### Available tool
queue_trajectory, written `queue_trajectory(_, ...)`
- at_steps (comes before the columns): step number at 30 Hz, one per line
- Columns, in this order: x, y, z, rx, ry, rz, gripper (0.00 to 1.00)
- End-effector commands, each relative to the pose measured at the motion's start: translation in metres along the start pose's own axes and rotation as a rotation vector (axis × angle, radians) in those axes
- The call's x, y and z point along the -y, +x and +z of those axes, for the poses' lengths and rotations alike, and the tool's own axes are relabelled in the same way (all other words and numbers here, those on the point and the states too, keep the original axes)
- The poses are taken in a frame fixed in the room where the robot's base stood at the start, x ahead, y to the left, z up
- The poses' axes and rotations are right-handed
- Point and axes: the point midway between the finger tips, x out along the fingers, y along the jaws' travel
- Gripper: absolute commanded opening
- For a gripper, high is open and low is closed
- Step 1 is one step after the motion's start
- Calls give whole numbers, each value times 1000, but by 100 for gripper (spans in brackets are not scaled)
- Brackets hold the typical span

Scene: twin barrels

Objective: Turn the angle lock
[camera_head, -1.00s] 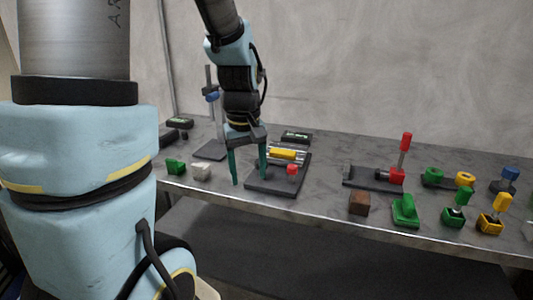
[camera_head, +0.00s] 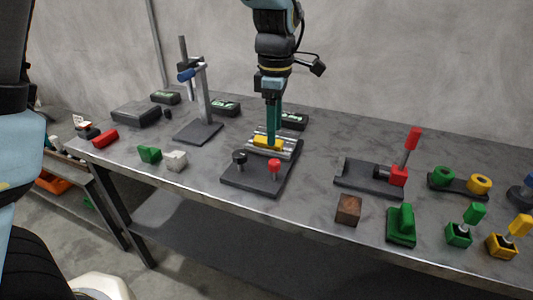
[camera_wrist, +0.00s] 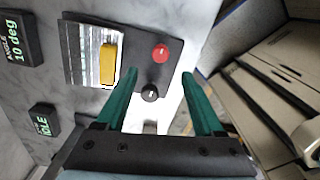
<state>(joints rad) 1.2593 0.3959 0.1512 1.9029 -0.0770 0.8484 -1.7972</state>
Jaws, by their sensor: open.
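The dark fixture plate (camera_head: 236,181) lies on the table and carries a silver ridged block (camera_head: 290,150) with a yellow piece (camera_head: 268,143). A black knob (camera_head: 240,157) and a red knob (camera_head: 274,164) stand on its front part. No label shows which knob is the angle lock. My gripper (camera_head: 273,143) is open and empty, pointing down over the plate and seen edge-on. In the wrist view, the gripper (camera_wrist: 160,77) has its green fingers spread. The black knob (camera_wrist: 150,93) appears between them near the left finger, and the red knob (camera_wrist: 160,53) lies just beyond.
In the wrist view, a display (camera_wrist: 17,45) reads "ANGLE 10 deg"; another display (camera_wrist: 43,122) is hard to read. A stand (camera_head: 200,105) is left of the plate. Green (camera_head: 149,154) and white (camera_head: 175,161) blocks, a brown cube (camera_head: 348,209) and a red-handled fixture (camera_head: 370,176) are around.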

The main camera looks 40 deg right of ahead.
Motion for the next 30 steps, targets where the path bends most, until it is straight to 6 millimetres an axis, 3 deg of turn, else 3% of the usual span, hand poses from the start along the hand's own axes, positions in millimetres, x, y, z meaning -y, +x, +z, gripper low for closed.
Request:
queue_trajectory(9, 1, 58, -1, -1, 0, -5, 70)
queue_trajectory(15, 1, 82, -1, 0, 1, -3, 70)
queue_trajectory(27, 0, 90, -1, 0, 1, 1, 70)
queue_trajectory(30, 0, 90, -1, 0, 1, 1, 58)
